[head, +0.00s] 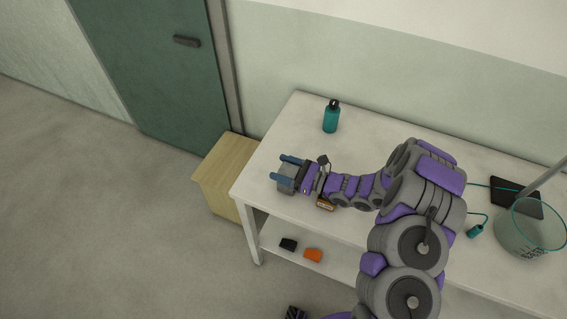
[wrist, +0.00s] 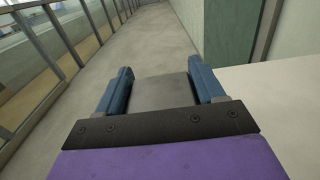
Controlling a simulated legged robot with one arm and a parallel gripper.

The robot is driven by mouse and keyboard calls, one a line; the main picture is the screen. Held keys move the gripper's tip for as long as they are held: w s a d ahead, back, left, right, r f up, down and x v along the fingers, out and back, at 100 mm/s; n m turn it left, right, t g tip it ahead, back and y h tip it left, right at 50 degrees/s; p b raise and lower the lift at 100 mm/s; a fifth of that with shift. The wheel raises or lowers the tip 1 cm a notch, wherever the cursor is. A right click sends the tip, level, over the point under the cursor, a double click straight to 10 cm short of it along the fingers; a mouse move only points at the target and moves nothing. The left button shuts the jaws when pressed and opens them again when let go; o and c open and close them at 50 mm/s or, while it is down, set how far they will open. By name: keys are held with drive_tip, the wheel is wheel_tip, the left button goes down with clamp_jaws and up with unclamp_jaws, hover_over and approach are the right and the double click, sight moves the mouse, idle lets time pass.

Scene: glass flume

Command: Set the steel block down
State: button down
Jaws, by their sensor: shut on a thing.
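The steel block (wrist: 161,92) is a plain grey block between the two blue fingers of my gripper (wrist: 162,84) in the wrist view. In the head view, my gripper (head: 282,172) is at the left part of the white table (head: 290,119), with the grey block (head: 286,185) between its fingers. The gripper is shut on the block. I cannot tell whether the block touches the tabletop or is held just above it. My arm covers part of the table to the right.
A teal bottle (head: 331,118) stands at the table's back. A black item (head: 288,244) and an orange item (head: 313,255) lie on the lower shelf. A wooden box (head: 222,172) stands left.

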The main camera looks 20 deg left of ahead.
idle(0.3)
drive_tip(key=shift+c, duration=0.7)
unclamp_jaws()
drive_tip(key=shift+f, duration=0.1)
drive_tip(key=shift+d, duration=0.15)
drive_tip(key=d, duration=0.4)
drive_tip(key=d+p, duration=0.1)
drive_tip(key=d, duration=0.3)
drive_tip(key=s+d, duration=0.1)
drive_tip(key=d, duration=0.3)
drive_tip(key=shift+p, duration=0.3)
drive_tip(key=shift+a, duration=0.1)
